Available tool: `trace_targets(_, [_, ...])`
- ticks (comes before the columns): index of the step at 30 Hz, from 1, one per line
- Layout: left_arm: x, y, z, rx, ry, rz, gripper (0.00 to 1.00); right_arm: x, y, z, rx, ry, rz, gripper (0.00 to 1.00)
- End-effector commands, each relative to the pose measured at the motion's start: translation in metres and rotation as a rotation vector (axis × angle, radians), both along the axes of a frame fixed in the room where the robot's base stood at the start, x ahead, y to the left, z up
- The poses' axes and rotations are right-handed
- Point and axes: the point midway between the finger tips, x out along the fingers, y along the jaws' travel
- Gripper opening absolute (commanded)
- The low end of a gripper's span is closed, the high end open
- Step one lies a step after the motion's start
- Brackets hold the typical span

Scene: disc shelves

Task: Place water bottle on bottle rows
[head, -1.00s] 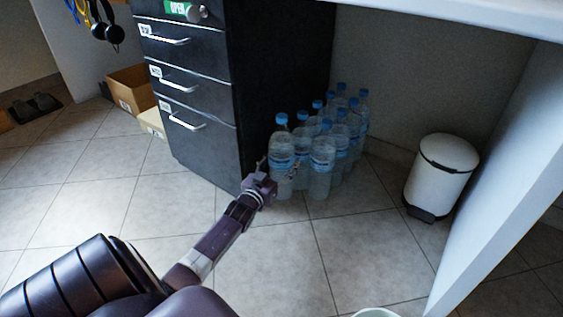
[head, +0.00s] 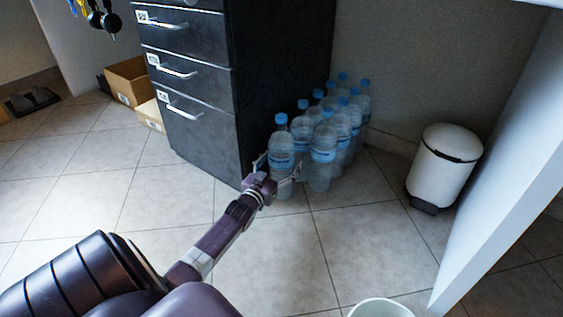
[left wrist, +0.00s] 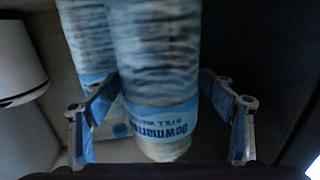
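A clear water bottle (head: 281,149) with a blue cap and blue label stands upright on the floor at the near end of the left row, beside the dark cabinet. The fingers are spread, and the left wrist view shows a small gap at the right finger; contact on the left is unclear. Several similar bottles (head: 322,157) stand in rows behind and to the right. My right gripper is not in view.
A black drawer cabinet (head: 193,85) stands close left of the bottles. A white bin (head: 443,168) stands to the right, near a white panel (head: 500,165). A pale round container (head: 381,308) is at the bottom edge. Tiled floor in front is clear.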

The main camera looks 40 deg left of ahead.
Motion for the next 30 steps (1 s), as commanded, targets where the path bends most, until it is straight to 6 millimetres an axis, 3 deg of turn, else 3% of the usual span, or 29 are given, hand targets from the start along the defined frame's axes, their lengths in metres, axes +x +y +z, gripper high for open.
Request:
trace_targets(11, [-0.007,-0.002,0.001,-0.002,0.002,0.0,0.76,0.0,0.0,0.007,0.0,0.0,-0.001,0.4])
trace_targets(24, [-0.079,-0.023,0.005,-0.003,0.003,0.0,0.76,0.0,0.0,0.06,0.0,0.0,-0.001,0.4])
trace_targets(30, [-0.106,-0.03,0.003,-0.002,0.002,0.001,0.76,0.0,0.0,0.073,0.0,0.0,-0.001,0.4])
